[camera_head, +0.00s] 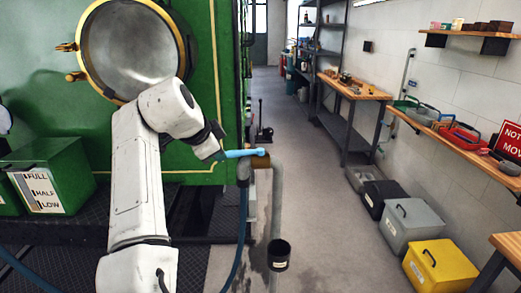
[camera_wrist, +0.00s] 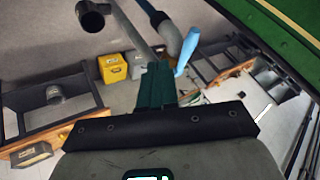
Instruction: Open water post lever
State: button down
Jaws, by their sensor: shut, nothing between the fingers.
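The water post is a grey upright pipe (camera_head: 277,200) with a brass-coloured valve body (camera_head: 260,161) on top. Its light blue lever (camera_head: 243,153) lies nearly level across the valve in the head view. The lever also shows in the wrist view (camera_wrist: 187,50), just right of the fingers. My gripper (camera_head: 221,153) is at the lever's left end in the head view. In the wrist view my gripper (camera_wrist: 156,68) has its dark green fingers together with nothing between them. I cannot tell whether they touch the lever.
A dark blue hose (camera_head: 241,220) hangs below the valve. A black cup-shaped fitting (camera_head: 278,254) is low on the pipe. The green tram side (camera_head: 205,60) stands close on the left. Grey (camera_head: 410,222) and yellow (camera_head: 440,266) boxes line the right wall. The aisle floor between is clear.

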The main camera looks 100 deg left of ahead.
jog(key=shift+v, duration=1.1)
jog(key=shift+s, duration=0.1)
